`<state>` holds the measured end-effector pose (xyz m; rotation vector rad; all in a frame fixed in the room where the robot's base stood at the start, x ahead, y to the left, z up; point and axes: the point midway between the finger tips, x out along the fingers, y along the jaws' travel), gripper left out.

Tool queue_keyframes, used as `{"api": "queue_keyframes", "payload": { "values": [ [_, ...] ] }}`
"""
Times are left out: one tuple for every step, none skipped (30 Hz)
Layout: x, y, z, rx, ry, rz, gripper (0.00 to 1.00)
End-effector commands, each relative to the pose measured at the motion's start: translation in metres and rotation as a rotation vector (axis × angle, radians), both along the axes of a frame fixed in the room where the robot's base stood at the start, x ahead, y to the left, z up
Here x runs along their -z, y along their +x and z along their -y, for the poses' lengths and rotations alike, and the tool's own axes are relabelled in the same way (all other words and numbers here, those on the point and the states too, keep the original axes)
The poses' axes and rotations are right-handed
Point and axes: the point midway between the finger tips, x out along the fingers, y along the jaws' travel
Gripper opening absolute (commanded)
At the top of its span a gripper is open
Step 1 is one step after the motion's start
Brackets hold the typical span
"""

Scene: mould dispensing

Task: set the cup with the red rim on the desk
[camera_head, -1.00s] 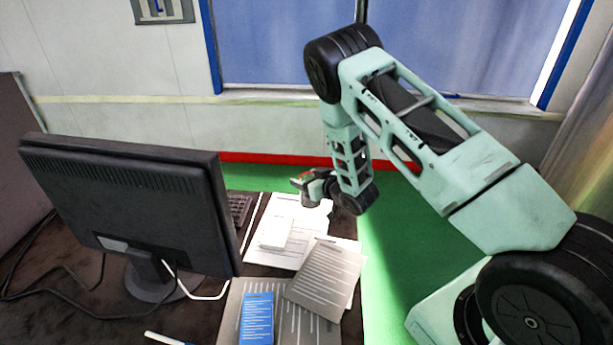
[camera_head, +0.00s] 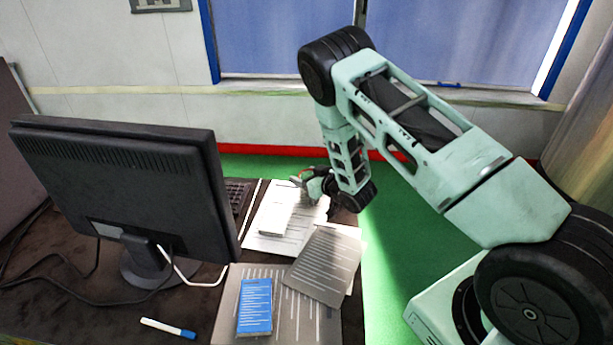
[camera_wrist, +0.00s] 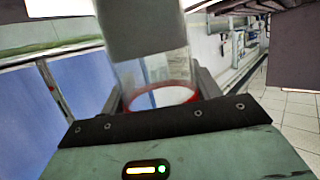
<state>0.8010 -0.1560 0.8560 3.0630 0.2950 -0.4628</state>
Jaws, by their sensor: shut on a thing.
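The cup with the red rim (camera_wrist: 162,97) is in the wrist view, clear-walled, with its red rim nearest the camera. My gripper (camera_wrist: 160,86) is shut on it, one finger at each side. In the head view my gripper (camera_head: 312,183) is over the far right part of the desk (camera_head: 62,305), above white papers. Only a small part of the cup may show there; it is too small to tell. I cannot tell whether the cup touches the desk.
A black monitor (camera_head: 120,190) stands on the left, with a keyboard (camera_head: 237,195) behind it. Papers (camera_head: 325,265), a white box (camera_head: 277,212), a blue box (camera_head: 255,306) and a marker (camera_head: 167,327) lie on the desk. Green floor lies beyond its right edge.

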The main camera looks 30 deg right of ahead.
Motion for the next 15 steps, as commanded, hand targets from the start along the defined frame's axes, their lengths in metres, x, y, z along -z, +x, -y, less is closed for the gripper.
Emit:
{"api": "queue_keyframes", "payload": {
  "values": [
    [0.0015,0.0002,0.0001,0.0,0.0,0.001,0.29],
    [0.0021,0.0002,0.0002,0.0,0.0,0.001,0.29],
    [0.003,0.0003,0.0002,0.0,0.0,0.001,0.29],
    [0.0036,0.0002,0.0002,0.0,0.0,0.001,0.29],
    [0.0041,0.0002,0.0002,0.0,0.0,0.001,0.29],
    [0.0049,0.0002,0.0003,0.0,0.0,0.001,0.29],
    [0.0055,0.0002,0.0003,0.0,0.0,0.001,0.29],
    [0.006,0.0003,0.0003,0.0,0.0,0.001,0.29],
    [0.0069,0.0002,0.0003,0.0,0.0,0.001,0.29],
    [0.0061,0.0003,0.0003,0.0,0.0,0.001,0.68],
    [0.0058,0.0002,0.0002,0.0,0.0,0.001,0.76],
    [0.0057,0.0003,0.0002,0.0,0.0,0.001,0.87],
    [0.0058,0.0002,0.0002,0.0,0.0,0.001,0.87],
    [0.0058,0.0002,0.0002,0.0,0.0,0.001,0.87],
    [0.0059,0.0002,0.0001,0.0,0.0,0.0,0.87]
  ]
}}
